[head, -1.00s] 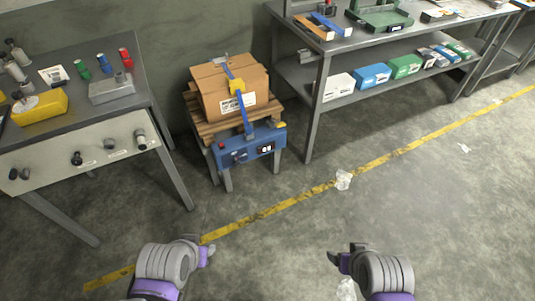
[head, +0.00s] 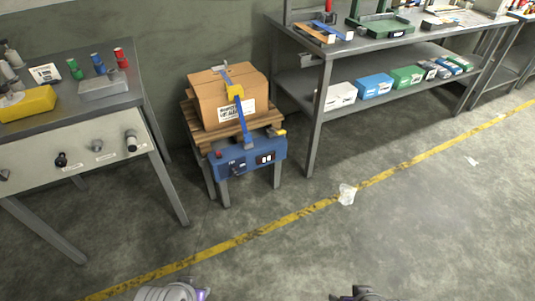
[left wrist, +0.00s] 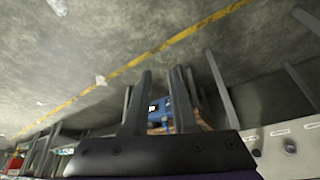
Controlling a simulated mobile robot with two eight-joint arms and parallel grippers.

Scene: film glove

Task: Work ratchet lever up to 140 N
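A cardboard box (head: 210,97) sits on a wooden pallet stand, with a blue strap (head: 241,116) running over it. A yellow piece (head: 235,93) on the strap at the box's top front edge looks like the ratchet; its lever is too small to make out. A blue unit (head: 235,166) with a small display is below the box; the digits are unreadable. My left gripper (head: 180,292) is at the bottom edge, far from the box; in the left wrist view its fingers (left wrist: 160,100) stand apart and empty. My right gripper (head: 358,294) is mostly cut off at the bottom edge.
A grey bench (head: 75,108) with bottles and a yellow case stands at left. A workbench with a shelf (head: 300,82) of small boxes stands at right. A yellow floor line (head: 250,236) crosses in front of the stand, with scrap (head: 347,194) on it.

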